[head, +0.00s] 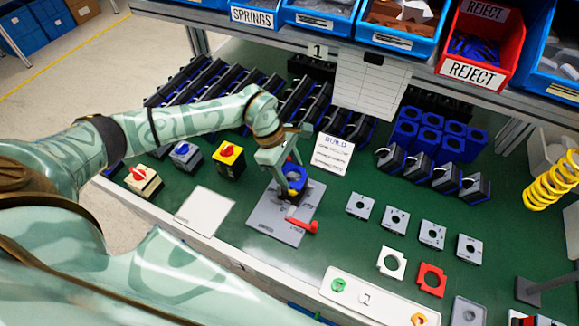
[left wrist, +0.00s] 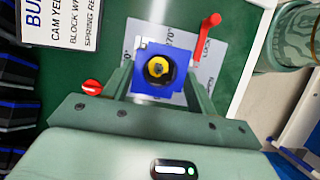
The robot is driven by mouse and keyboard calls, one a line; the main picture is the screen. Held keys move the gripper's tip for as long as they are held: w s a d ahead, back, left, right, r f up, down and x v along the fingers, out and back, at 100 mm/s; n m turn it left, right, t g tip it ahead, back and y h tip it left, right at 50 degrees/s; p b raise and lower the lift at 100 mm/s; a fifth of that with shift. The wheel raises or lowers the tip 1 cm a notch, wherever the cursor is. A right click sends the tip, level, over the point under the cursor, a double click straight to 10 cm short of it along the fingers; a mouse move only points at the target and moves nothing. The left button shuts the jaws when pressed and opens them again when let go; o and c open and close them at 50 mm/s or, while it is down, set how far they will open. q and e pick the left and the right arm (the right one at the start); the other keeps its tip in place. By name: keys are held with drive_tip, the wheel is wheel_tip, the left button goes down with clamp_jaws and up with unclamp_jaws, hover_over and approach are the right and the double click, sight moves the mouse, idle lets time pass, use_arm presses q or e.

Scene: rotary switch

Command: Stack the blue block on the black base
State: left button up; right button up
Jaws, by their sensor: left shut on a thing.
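My left gripper (head: 284,172) is shut on the blue block (head: 296,176), above the grey fixture plate (head: 268,222). In the left wrist view the blue block (left wrist: 141,84) sits between the two fingers (left wrist: 158,84). A round yellow part (left wrist: 157,70) with dark around it shows in its central hole. Some black and yellow shows just under the block in the head view, but the gripper and block hide most of it. I cannot tell whether the block touches what is below. My right gripper is not in view.
A red lever (head: 302,226) sticks out from the fixture's right side. A white BUILD card (head: 332,153) lies behind. Finished switches (head: 229,160) stand left, several grey plates (head: 360,206) right, and blue blocks (head: 453,146) at back right.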

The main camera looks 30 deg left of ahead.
use_arm(q)
drive_tip(key=shift+f+b, duration=0.65)
drive_tip(key=shift+f, duration=0.45)
drive_tip(key=o, duration=1.1)
drive_tip(key=p+v, duration=0.2)
drive_tip(key=v, duration=1.4)
drive_tip(key=shift+r, duration=0.15)
